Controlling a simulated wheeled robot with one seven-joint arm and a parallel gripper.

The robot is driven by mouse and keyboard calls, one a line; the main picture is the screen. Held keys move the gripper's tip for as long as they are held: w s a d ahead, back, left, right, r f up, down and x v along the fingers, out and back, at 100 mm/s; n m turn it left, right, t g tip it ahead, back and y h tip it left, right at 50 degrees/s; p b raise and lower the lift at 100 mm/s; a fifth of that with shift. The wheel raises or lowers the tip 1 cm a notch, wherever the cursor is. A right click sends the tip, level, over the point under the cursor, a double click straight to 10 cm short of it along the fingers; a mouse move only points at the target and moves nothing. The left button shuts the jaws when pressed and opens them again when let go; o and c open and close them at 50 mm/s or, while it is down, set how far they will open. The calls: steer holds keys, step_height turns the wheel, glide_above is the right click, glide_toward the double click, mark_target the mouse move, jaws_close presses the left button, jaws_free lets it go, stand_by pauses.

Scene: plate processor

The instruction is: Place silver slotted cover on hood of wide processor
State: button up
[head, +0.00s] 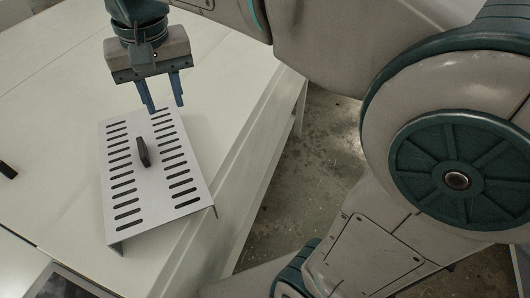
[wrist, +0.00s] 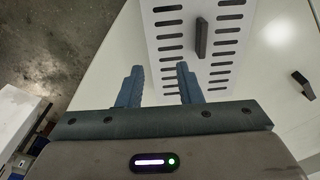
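The silver slotted cover (head: 163,209) lies on the white table near its right edge in the head view. It has two rows of dark slots and a black handle (head: 143,152) standing up in its middle. In the wrist view the cover (wrist: 176,32) is at the top, with the handle (wrist: 201,38) beyond my fingers. My gripper (head: 166,107) is open and empty, above the cover's far end. Its two blue fingers are apart, and the gripper also shows in the wrist view (wrist: 158,85). The handle is outside the fingers. I cannot identify the wide processor or its hood.
The white table (head: 50,130) is mostly clear left of the cover. A small black object (head: 8,170) sits at the left edge, and a dark panel (head: 65,285) shows at the bottom left. Bare floor (head: 310,165) lies right of the table edge.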

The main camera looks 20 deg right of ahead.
steer(key=s+d+f+t, duration=0.1)
steer(key=s+d+f, duration=0.3)
steer(key=d+f, duration=0.3)
steer(key=s+d+f+t, duration=0.1)
steer(key=s+d+f, duration=0.3)
steer(key=d+f, duration=0.3)
steer(key=shift+d+f+m+t, duration=0.15)
steer(key=shift+d+m+t, duration=0.15)
steer(key=shift+d, duration=0.55)
